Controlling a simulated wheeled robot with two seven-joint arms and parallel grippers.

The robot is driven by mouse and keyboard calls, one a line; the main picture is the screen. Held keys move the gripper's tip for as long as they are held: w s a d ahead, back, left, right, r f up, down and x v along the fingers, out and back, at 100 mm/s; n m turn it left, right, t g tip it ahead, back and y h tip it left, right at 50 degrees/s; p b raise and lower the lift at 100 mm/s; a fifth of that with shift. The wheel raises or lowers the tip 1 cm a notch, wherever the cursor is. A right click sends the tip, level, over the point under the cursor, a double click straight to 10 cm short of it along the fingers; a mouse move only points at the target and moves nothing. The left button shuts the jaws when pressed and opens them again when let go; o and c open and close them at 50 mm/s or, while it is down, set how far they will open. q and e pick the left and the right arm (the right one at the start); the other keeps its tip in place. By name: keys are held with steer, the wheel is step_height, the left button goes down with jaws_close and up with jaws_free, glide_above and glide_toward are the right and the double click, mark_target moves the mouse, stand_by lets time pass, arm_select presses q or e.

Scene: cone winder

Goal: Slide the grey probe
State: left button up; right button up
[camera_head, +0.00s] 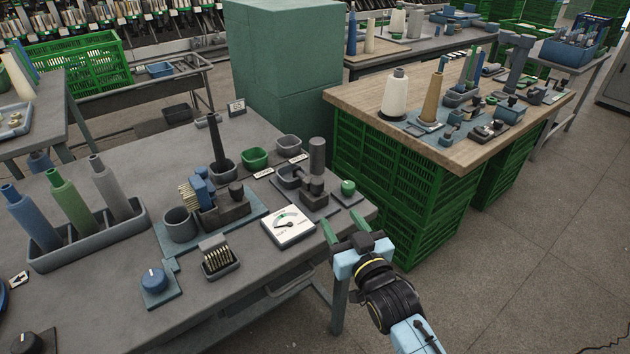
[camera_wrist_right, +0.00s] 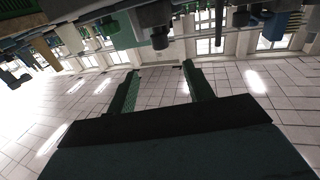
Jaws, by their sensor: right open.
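A grey upright cylinder (camera_head: 317,156), which may be the grey probe, stands on a dark fixture (camera_head: 313,190) near the right end of the grey bench. A white dial gauge (camera_head: 288,226) with a needle lies in front of it, and a green knob (camera_head: 348,187) sits to its right. My right gripper (camera_head: 354,231) is open and empty at the bench's right front corner, apart from the fixture. In the right wrist view its two green fingers (camera_wrist_right: 161,68) are spread with nothing between them. My left gripper is not in view.
The grey bench (camera_head: 100,286) also carries a tray (camera_head: 92,238) of coloured cones, green and grey cups, a blue knob (camera_head: 154,280) and a pin block (camera_head: 218,258). A wooden-topped table (camera_head: 365,95) over green crates stands behind my right arm. Floor at right is clear.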

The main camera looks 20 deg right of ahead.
mark_target(319, 188)
steer(key=w+b, duration=0.1)
steer(key=w, duration=0.6)
steer(key=w+a+b, duration=0.1)
steer(key=w, duration=0.3)
steer(key=shift+b, duration=0.35)
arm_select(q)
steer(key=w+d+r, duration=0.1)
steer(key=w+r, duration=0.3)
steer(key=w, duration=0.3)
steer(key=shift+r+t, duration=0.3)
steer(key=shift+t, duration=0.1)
arm_select(e)
steer(key=shift+w+a, duration=0.1)
steer(key=shift+w, duration=0.65)
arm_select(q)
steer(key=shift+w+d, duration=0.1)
arm_select(e)
jaws_close()
